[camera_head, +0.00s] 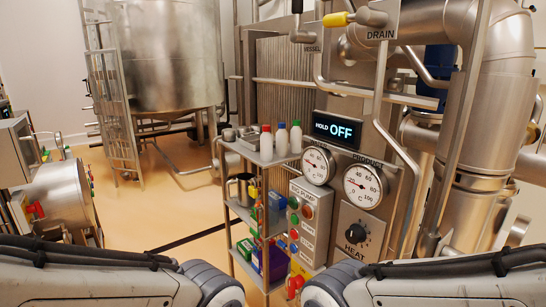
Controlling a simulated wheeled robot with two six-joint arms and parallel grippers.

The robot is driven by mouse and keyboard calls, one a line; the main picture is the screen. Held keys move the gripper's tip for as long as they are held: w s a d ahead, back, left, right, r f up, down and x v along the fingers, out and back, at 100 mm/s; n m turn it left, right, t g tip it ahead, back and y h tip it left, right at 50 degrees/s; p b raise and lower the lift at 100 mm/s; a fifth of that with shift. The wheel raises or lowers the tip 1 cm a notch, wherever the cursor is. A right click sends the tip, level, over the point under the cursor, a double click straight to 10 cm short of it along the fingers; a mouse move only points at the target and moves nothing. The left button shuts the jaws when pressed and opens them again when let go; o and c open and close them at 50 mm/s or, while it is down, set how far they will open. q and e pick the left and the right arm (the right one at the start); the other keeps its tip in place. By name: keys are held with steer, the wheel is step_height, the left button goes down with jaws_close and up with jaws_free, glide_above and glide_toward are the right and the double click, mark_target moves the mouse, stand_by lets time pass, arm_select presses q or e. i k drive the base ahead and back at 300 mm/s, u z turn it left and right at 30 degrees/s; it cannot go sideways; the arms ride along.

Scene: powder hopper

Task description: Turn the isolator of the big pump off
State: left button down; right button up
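A grey control box (318,210) stands right of the shelf rack, with a label that seems to read "BIG PUMP" and red and green buttons on its face. Below it, a red and yellow control (295,283) shows low down, close to my arms. It looks like a rotary isolator, but its handle position and any label are too small to tell. My two arms come in along the bottom edge, left and right, ending in dark rounded joints. Neither gripper shows.
A narrow rack (238,215) with bottles and boxes stands left of the control box. A HEAT knob (356,232), two dials and a "HOLD OFF" display (338,130) are on the right. Pipes crowd the right side. Open floor (160,215) lies left of the rack.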

mark_target(296, 282)
steer(key=u, duration=0.55)
steer(key=k, duration=1.25)
steer(key=z, duration=0.35)
steer(key=i, duration=1.7)
steer(key=u, duration=0.85)
